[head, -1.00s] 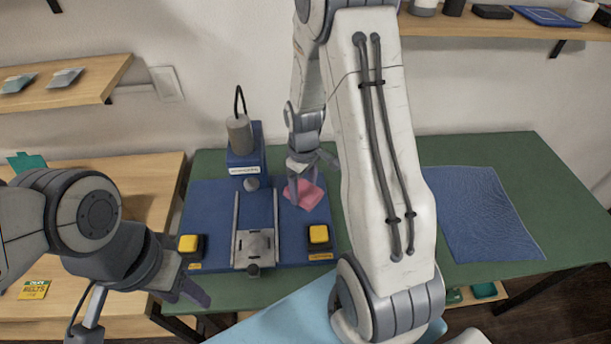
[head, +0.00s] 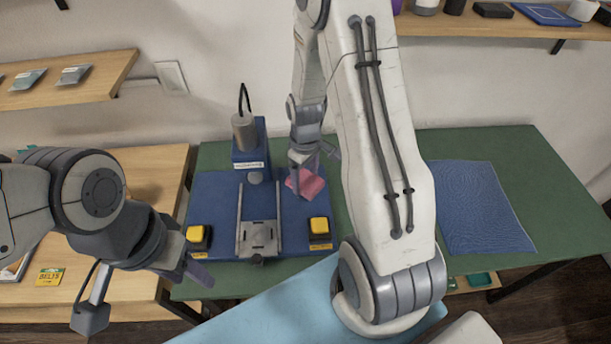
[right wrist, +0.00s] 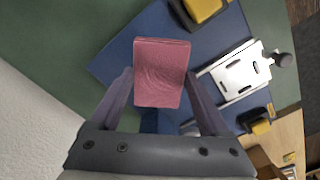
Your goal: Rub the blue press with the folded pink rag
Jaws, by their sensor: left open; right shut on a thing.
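The blue press (head: 217,200) stands on the green table, with a blue base plate, a column with a grey motor at the back, a metal slide and two yellow buttons. The folded pink rag (head: 306,184) is at the base's back right; it also shows in the right wrist view (right wrist: 161,72) between the fingers. My right gripper (head: 305,172) is shut on the rag over the blue base. I cannot tell whether the rag touches the base. My left gripper (head: 196,268) is open and empty at the table's front left, in front of the left yellow button.
A blue mat (head: 480,205) lies on the right of the green table (head: 565,215). A wooden bench (head: 150,180) stands at the left, with a yellow label card (head: 49,277) on it. Wall shelves hold small items. My right arm hides the table's middle.

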